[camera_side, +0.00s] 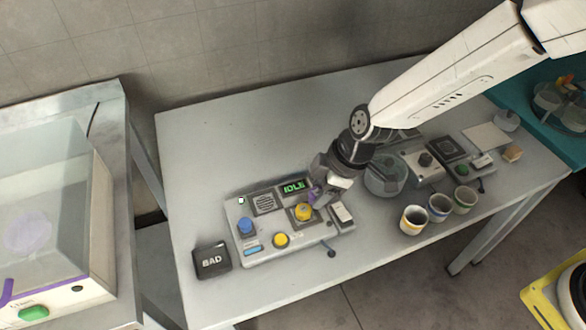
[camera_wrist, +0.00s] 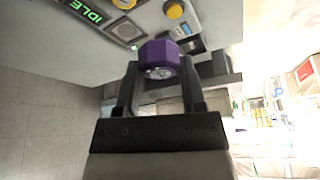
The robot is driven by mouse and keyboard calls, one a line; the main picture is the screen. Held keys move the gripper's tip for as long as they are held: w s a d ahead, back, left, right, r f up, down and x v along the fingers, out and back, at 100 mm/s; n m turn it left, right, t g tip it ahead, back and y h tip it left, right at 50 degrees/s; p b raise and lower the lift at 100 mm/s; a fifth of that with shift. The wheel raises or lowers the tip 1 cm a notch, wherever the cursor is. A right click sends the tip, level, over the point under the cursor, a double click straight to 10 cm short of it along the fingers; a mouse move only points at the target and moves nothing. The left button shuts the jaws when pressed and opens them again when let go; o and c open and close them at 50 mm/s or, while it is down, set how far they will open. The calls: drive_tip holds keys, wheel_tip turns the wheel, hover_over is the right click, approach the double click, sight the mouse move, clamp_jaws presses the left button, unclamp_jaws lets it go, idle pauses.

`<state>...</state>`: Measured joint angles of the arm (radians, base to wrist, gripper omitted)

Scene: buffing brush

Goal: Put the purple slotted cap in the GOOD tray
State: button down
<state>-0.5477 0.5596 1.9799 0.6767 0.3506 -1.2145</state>
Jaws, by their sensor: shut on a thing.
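The purple slotted cap (camera_wrist: 159,55) is held between the two dark fingers of my gripper (camera_wrist: 158,76) in the wrist view. A round metal-like end of the cap faces the wrist camera. In the side view my gripper (camera_side: 319,190) is over the right part of the grey control panel (camera_side: 275,250), and a bit of the purple cap (camera_side: 313,195) shows at its fingertips, close to a yellow knob (camera_side: 303,211). A gap between cap and panel cannot be judged. I cannot make out a tray marked GOOD.
A black tray marked BAD (camera_side: 212,261) lies left of the panel. The panel has an IDLE display (camera_side: 293,187), a blue knob (camera_side: 245,226) and another yellow knob (camera_side: 281,240). Cups (camera_side: 439,207) and a clear round container (camera_side: 384,176) stand to the right. The table's back left is clear.

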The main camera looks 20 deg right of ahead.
drive_tip(key=w+d+f+m+t+h, duration=0.1)
drive_tip(key=w+d+m+t+h, duration=0.1)
drive_tip(key=d+m, duration=0.6)
drive_tip(key=d, duration=0.6)
drive_tip(key=shift+w+f+m, duration=0.15)
drive_tip(key=shift+w+m, duration=0.1)
drive_tip(key=shift+m, duration=0.15)
drive_tip(key=shift+w+d, duration=0.1)
drive_tip(key=shift+w+a+f, duration=0.55)
drive_tip(key=shift+w+f, duration=1)
drive_tip(key=shift+w, duration=0.6)
drive_tip(key=shift+w+a+f, duration=0.6)
drive_tip(key=shift+w+f, duration=1)
drive_tip(key=shift+w, duration=0.5)
drive_tip(key=shift+w+a+f, duration=0.55)
drive_tip(key=shift+w+f, duration=1)
drive_tip(key=shift+w, duration=0.6)
drive_tip(key=shift+w+f, duration=0.25)
drive_tip(key=shift+f, duration=1.55)
